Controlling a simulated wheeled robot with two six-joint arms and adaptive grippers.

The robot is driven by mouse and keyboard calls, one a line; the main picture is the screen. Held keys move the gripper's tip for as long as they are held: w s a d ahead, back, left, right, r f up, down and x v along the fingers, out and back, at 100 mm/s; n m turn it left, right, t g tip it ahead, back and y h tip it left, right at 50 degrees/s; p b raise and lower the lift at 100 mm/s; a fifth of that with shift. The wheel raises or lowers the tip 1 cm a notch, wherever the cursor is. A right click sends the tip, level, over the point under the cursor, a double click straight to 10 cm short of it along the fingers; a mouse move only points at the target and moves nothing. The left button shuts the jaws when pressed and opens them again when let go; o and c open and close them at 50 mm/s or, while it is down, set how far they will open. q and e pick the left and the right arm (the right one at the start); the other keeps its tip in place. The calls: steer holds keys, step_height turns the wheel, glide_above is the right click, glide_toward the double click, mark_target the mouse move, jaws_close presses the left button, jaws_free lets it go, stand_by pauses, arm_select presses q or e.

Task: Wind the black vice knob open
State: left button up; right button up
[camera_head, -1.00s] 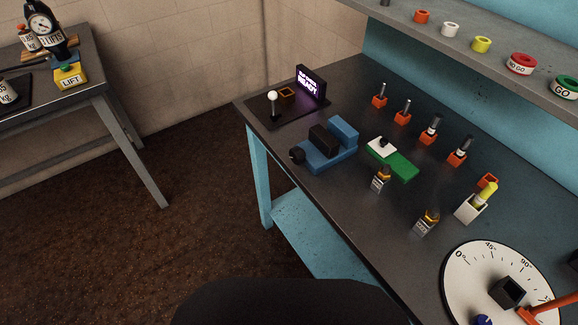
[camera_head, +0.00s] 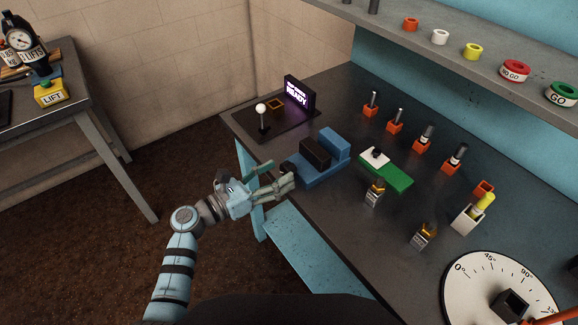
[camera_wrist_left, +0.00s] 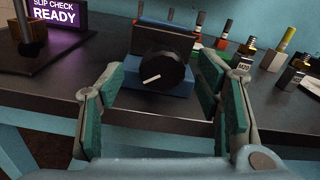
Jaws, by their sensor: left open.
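The blue vice (camera_head: 322,172) with a dark jaw block (camera_head: 314,152) sits near the bench's front left edge. Its black knob (camera_wrist_left: 161,73) faces me in the left wrist view, with a white line slanting on its face. In the head view the knob (camera_head: 288,168) is partly hidden by my gripper. My left gripper (camera_head: 278,176) is open in front of the knob. In the wrist view its green-padded fingers (camera_wrist_left: 162,98) stand to either side, and the knob shows between and beyond them, apparently untouched. My right gripper is not in view.
A sign reading READY (camera_head: 299,92) and a white-balled lever (camera_head: 261,110) stand left of the vice. A green block (camera_head: 398,180) and small fittings (camera_head: 375,192) lie to its right. A dial (camera_head: 490,290) is at bottom right. The bench edge runs below the gripper.

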mark_target(284, 172)
arm_select(q)
steer(key=x, duration=0.4)
steer(key=shift+s+d+r, duration=0.1)
steer(key=c, duration=1.2)
steer(key=shift+r+n+p, duration=0.1)
steer(key=shift+n+p, duration=0.2)
steer(key=shift+n, duration=1.1)
steer(key=o, duration=1.2)
steer(key=shift+f, duration=0.2)
steer(key=v, duration=0.8)
steer(key=shift+r, duration=0.15)
